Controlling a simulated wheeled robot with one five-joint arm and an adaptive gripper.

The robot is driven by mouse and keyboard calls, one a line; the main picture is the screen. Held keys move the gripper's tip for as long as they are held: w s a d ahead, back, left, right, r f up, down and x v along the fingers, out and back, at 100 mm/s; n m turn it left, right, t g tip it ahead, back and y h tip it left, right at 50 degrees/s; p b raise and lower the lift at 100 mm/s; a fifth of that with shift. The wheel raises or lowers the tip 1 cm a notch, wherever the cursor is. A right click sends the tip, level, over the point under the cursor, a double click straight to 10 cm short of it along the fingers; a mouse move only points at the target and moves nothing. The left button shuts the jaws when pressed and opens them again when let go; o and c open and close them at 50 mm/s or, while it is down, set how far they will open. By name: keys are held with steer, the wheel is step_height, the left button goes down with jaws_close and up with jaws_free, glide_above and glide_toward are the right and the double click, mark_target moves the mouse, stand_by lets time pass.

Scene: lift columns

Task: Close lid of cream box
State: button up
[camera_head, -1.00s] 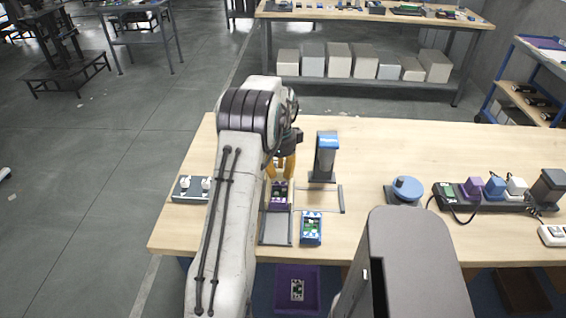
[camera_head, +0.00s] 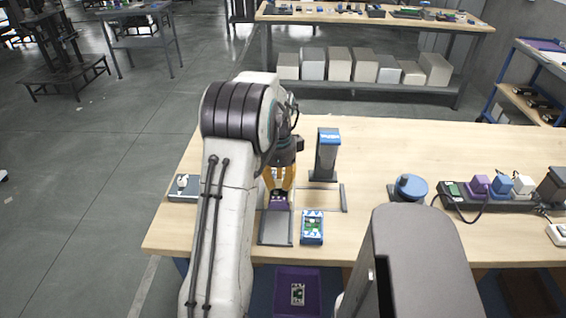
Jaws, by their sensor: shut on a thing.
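I see no cream box with a lid on the near table; pale boxes (camera_head: 339,64) stand on the shelf under the far table, and no open lid shows on them. The case is at the far end of a grey plate (camera_head: 275,230). My arm and fingers hide part of it, and I cannot tell whether it touches the plate.
A blue case with a green board (camera_head: 312,229) lies right of the plate. A grey column with a blue top (camera_head: 327,158) stands behind it. A blue round knob (camera_head: 411,186) and a power strip (camera_head: 490,201) are further right. A purple bin (camera_head: 298,289) sits below the front edge.

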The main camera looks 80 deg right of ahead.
mark_target(278, 201)
steer(key=shift+s+a+f+b, duration=0.15)
steer(key=shift+a+b, duration=0.85)
steer(key=shift+a, duration=1.1)
steer(key=o, duration=0.8)
steer(key=shift+r, duration=0.3)
steer(key=shift+r+p, duration=2.5)
steer(key=shift+r, duration=0.35)
